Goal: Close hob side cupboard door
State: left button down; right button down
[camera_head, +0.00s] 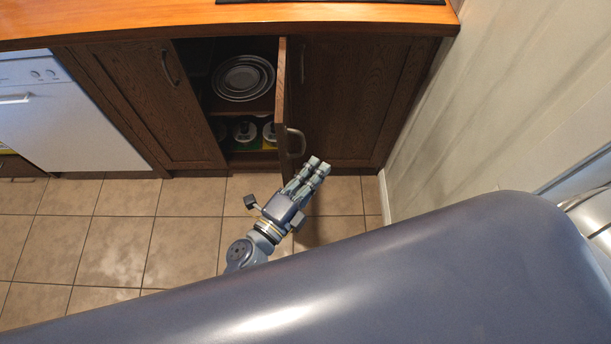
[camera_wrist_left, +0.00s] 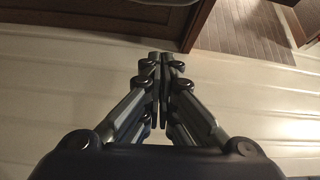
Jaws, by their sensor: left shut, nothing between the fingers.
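The dark wood cupboard door (camera_head: 281,105) stands wide open, seen nearly edge-on in the head view, jutting out from the right side of an open cupboard. Its curved handle (camera_head: 298,141) is on the face turned right. Inside the cupboard are a stack of round dishes (camera_head: 243,78) and several pots (camera_head: 245,131). My left gripper (camera_head: 318,166) is shut and empty, just below and right of the handle, on the door's outer side; I see a small gap to the handle. In the left wrist view the gripper's fingertips (camera_wrist_left: 163,58) are together. My right gripper is out of view.
A wooden worktop (camera_head: 140,22) runs above the cupboards. A closed cupboard (camera_head: 345,100) lies right of the open door, then a pale wall (camera_head: 500,90). A white appliance (camera_head: 70,115) is at the left. The tiled floor (camera_head: 110,240) is clear. My own body covers the lower right.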

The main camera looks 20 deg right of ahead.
pick_arm(q)
jog(key=shift+w+d+f+b, duration=0.15)
jog(key=shift+w+b, duration=0.25)
jog(key=shift+w, duration=2.15)
